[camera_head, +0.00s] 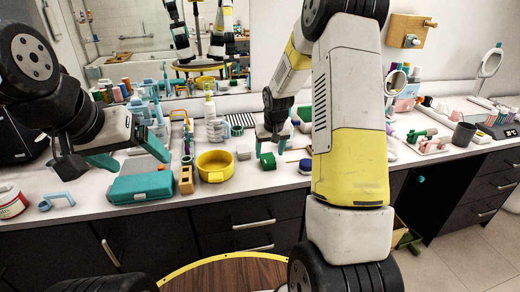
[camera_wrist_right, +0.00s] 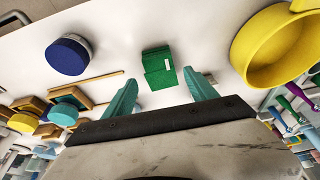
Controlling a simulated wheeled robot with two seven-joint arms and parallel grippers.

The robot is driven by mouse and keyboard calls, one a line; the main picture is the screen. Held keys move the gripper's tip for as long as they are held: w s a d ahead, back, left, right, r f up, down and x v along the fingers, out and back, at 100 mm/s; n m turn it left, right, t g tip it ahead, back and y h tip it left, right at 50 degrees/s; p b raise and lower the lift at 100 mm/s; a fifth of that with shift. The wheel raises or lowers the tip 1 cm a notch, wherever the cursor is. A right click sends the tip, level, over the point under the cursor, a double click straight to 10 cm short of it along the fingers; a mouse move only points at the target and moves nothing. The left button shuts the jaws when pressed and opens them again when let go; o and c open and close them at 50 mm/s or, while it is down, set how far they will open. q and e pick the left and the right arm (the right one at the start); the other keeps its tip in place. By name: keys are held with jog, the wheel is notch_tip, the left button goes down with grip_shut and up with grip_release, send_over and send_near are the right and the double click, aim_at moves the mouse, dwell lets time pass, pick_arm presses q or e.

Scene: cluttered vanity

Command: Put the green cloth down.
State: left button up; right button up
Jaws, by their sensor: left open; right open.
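The green cloth (camera_head: 267,161), a small folded block with a white tag, lies on the white vanity top near its front edge. It also shows in the right wrist view (camera_wrist_right: 158,68), just beyond and between the fingertips. My right gripper (camera_head: 275,147) is open and empty above the counter by the cloth; its two teal fingers show apart in the wrist view (camera_wrist_right: 162,84). Nothing is held between them. My left gripper (camera_head: 128,155) is open and empty above the counter at the left, over the area behind a teal case (camera_head: 141,187).
A yellow bowl (camera_head: 215,166) stands left of the cloth, with a wooden block (camera_head: 186,180) beside it. A round blue jar (camera_wrist_right: 68,54) stands on the cloth's other side. Bottles (camera_head: 211,108) crowd the back by the mirror. Some bare counter surrounds the cloth.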

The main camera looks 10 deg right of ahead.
jog(key=s+a+f+v, duration=0.1)
jog(key=s+v, duration=0.2)
jog(key=v, duration=1.4)
jog(key=s+a+r+t+y, duration=0.1)
jog(key=s+r, duration=0.3)
jog(key=s, duration=0.7)
jog(key=s+a+r+t+y, duration=0.1)
jog(key=s+a+r, duration=0.2)
jog(key=s, duration=0.9)
jog(key=shift+s+r+t, duration=0.2)
jog(key=shift+r+t, duration=0.2)
jog(key=shift+r, duration=0.2)
jog(key=shift+a, duration=0.1)
